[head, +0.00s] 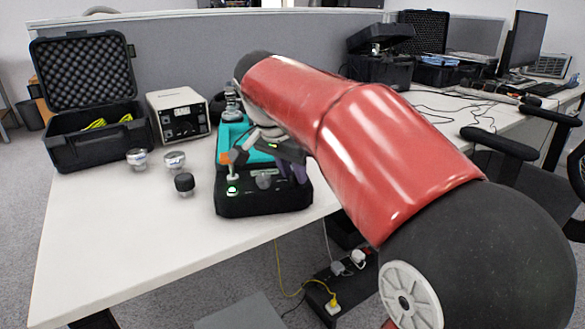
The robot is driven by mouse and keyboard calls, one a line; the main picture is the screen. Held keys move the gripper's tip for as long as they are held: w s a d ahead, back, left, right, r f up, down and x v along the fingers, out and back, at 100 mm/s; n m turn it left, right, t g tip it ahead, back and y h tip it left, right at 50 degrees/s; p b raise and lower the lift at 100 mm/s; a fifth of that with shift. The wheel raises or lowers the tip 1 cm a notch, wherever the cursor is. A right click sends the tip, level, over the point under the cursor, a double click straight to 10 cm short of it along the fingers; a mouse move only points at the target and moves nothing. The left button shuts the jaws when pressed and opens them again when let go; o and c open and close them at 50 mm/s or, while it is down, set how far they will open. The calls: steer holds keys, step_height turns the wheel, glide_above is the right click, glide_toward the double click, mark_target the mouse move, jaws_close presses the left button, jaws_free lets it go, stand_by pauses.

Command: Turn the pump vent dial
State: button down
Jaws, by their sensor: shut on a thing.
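The pump unit (229,208) has a teal top and a black front part, and it stands at the near edge of the white table. A green light and a small pale upright knob show on its front left, with a grey round part beside them. My gripper (293,172) reaches down onto the right part of the unit from under my red arm. Its purple-grey fingers are shut on what appears to be the vent dial, which the fingers and arm mostly hide. I cannot tell the dial's angle.
An open black foam-lined case (95,143) and a beige instrument box (181,114) stand at the back left. Several small metal cylinders, including a dark one (184,184), stand left of the unit. The table's front left is clear.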

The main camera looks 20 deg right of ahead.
steer(key=c, duration=1.2)
jaws_free()
steer(key=p+v, duration=0.1)
steer(key=v, duration=0.6)
steer(key=shift+r, duration=0.4)
steer(key=shift+s+a, duration=0.1)
steer(key=s+d+f+n+t+y, duration=0.1)
steer(key=s+f+n, duration=0.4)
steer(key=s+f, duration=0.4)
steer(key=s+d+f+n+t+y, duration=0.1)
steer(key=s+d+f+n+y, duration=0.1)
steer(key=s+f+n, duration=0.3)
steer(key=s+f, duration=0.4)
steer(key=s, duration=0.2)
steer(key=shift+f+t+y, duration=0.3)
